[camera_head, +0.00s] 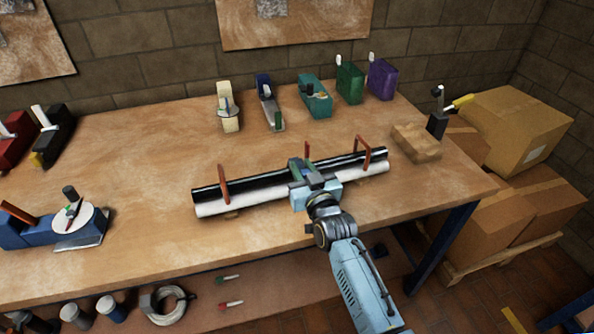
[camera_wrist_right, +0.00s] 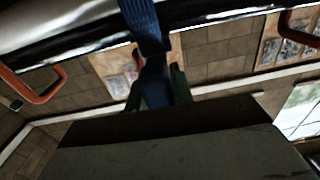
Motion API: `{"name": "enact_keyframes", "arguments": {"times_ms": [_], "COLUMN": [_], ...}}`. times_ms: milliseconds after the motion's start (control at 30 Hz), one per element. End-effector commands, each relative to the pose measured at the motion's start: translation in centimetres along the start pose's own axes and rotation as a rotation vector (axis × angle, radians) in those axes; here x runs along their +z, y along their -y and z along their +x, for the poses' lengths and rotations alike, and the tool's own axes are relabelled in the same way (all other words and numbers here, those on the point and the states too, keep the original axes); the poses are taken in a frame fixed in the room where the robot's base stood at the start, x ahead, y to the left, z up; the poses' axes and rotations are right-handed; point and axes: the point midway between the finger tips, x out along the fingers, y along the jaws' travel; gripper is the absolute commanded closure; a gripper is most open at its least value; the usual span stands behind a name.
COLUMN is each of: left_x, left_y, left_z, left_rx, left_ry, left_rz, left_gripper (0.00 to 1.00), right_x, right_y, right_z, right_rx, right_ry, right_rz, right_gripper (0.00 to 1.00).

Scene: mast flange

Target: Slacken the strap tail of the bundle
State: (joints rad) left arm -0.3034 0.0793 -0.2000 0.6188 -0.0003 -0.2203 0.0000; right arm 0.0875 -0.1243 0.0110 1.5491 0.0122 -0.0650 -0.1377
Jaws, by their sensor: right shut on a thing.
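The bundle (camera_head: 245,186) lies across the middle of the workbench, a black pipe and a white pipe side by side. In the right wrist view the bundle (camera_wrist_right: 220,12) crosses the top. A blue ribbed strap runs around it, and its strap tail (camera_wrist_right: 145,28) hangs from the bundle into my right gripper. My right gripper (camera_head: 303,170) is at the middle of the bundle, reaching over it from the front. Its green fingers (camera_wrist_right: 157,88) are shut on the strap tail. In the head view the gripper hides most of the strap. My left gripper is not in view.
Orange upright brackets (camera_head: 223,184) stand along the bundle. Several coloured tools stand along the back, including a teal one (camera_head: 315,96). A cardboard-coloured block (camera_head: 416,141) is at the right. A blue device with a white disc (camera_head: 72,222) is at the left. Bare bench (camera_head: 150,160) lies between.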

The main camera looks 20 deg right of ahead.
Motion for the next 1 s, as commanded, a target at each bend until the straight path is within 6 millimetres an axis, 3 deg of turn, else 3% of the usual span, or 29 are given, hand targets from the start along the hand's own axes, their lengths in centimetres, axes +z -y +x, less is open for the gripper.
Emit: {"name": "enact_keyframes", "arguments": {"times_ms": [67, 100, 233, 533, 667, 1000], "left_x": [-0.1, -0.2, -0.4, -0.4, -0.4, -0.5], "left_y": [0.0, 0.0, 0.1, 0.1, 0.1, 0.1], "left_z": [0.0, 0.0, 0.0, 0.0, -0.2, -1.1], "left_rx": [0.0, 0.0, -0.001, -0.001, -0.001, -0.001], "left_ry": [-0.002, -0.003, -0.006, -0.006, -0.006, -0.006], "left_rz": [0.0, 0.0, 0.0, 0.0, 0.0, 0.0], "left_gripper": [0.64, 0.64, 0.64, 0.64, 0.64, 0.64], "right_x": [0.0, 0.0, 0.0, 0.0, 0.1, 0.1], "right_y": [0.0, 0.0, 0.1, 0.1, 0.1, 0.1], "right_z": [0.0, 0.0, 0.0, -0.1, -1.1, -8.0], "right_rx": [0.0, 0.0, -0.002, -0.002, -0.002, -0.002], "right_ry": [0.0, 0.0, 0.001, 0.001, 0.002, 0.004], "right_rz": [0.0, 0.0, 0.0, 0.001, 0.0, 0.0], "right_gripper": [1.0, 0.72, 0.55, 0.55, 0.55, 0.55]}}
